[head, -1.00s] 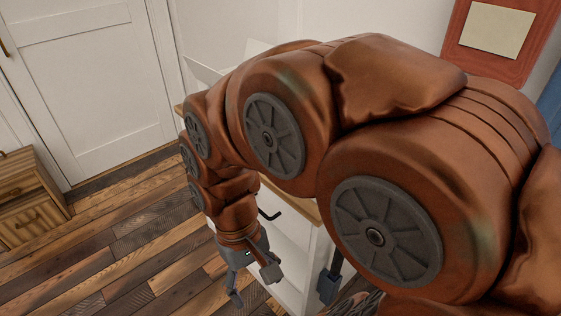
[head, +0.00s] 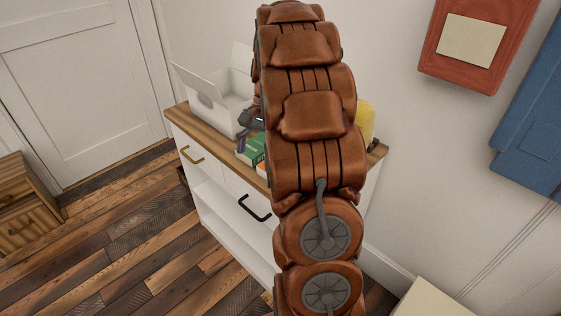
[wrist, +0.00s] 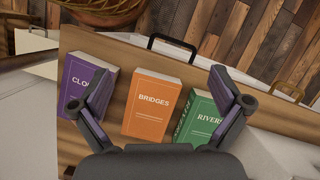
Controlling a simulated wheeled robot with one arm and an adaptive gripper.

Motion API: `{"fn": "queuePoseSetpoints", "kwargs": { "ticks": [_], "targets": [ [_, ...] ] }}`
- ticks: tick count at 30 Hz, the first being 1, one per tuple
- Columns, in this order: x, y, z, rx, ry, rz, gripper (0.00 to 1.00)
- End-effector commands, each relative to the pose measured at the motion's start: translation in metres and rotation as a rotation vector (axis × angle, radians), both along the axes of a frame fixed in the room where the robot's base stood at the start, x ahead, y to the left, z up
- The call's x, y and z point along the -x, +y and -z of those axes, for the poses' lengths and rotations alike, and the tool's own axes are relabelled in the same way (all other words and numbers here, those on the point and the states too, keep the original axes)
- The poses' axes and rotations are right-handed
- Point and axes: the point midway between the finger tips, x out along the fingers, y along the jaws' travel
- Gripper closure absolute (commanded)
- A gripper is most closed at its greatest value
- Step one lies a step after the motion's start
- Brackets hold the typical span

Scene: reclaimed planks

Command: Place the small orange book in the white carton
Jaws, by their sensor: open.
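The small orange book (wrist: 152,102), titled "BRIDGES", lies flat on the wooden cabinet top between a purple and a green book. In the head view only a sliver of it (head: 262,169) shows beside my arm. My gripper (wrist: 160,84) is open above the books, its purple-padded fingers to either side of the orange book in the wrist view, with nothing between them. The head view mostly hides my gripper behind my arm. The white carton (head: 206,106) stands open, flaps up, at the left end of the cabinet top.
The green book (wrist: 200,116) lies close to the orange one's right; the purple book (wrist: 84,84) is to its left. A yellow object (head: 365,121) stands at the cabinet's right end. The white cabinet (head: 222,202) has a wooden top and dark handle. A brown basket (wrist: 105,12) shows beyond the edge.

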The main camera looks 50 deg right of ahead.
Motion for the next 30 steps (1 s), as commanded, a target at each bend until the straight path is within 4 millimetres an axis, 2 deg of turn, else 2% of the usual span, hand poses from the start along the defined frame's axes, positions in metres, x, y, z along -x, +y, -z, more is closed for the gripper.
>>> {"fn": "queuePoseSetpoints", "kwargs": {
  "ticks": [1, 6, 12, 17, 22, 30],
  "targets": [
    [-0.004, -0.021, 0.0, -0.006, 0.003, 0.054, 0.0],
    [-0.008, -0.073, 0.004, -0.025, 0.01, 0.198, 0.0],
    [-0.007, -0.109, 0.009, -0.038, 0.012, 0.296, 0.0],
    [-0.007, -0.115, 0.016, -0.042, 0.014, 0.318, 0.0],
    [-0.006, -0.108, 0.032, -0.044, 0.014, 0.317, 0.0],
    [-0.006, -0.102, 0.047, -0.043, 0.016, 0.317, 0.0]
  ]
}}
